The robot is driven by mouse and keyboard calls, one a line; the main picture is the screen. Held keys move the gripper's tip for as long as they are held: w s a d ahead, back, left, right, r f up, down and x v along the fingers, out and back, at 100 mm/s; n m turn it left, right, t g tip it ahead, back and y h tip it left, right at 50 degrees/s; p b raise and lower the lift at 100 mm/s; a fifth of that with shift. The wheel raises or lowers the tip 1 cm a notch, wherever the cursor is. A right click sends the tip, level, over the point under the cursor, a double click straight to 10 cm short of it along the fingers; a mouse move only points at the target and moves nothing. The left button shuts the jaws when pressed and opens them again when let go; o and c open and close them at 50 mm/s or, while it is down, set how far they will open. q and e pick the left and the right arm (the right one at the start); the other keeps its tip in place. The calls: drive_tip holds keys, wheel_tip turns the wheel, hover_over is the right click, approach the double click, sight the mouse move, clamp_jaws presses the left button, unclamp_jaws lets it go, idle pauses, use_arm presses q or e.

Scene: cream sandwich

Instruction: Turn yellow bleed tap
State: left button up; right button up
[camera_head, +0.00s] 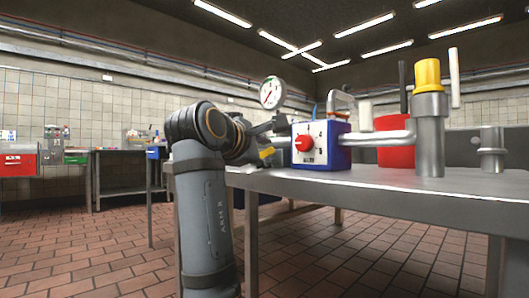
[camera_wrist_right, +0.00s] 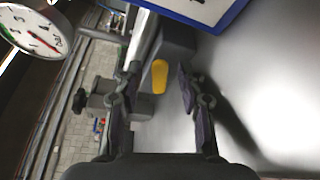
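The yellow bleed tap shows as a small yellow lever (camera_head: 266,152) by the left side of the blue box, partly hidden by my right arm in the head view. In the right wrist view the yellow tap (camera_wrist_right: 159,76) sits beyond and between the two fingertips, attached to a grey metal body. My right gripper (camera_wrist_right: 157,88) is open, with one finger on each side of the tap's line and a visible gap; I see no contact. In the head view the right gripper (camera_head: 276,134) is small and partly blocked by its wrist. My left gripper is out of view.
A blue box with a white face and red knob (camera_head: 303,143) stands on the metal table (camera_head: 390,187). A pressure gauge (camera_head: 271,93) rises behind the gripper. A metal post with a yellow cap (camera_head: 427,76) and a red container (camera_head: 396,152) stand to the right.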

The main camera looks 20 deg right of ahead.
drive_tip(key=shift+r, duration=0.4)
wheel_tip(320, 180, up, 9)
drive_tip(key=shift+r, duration=0.1)
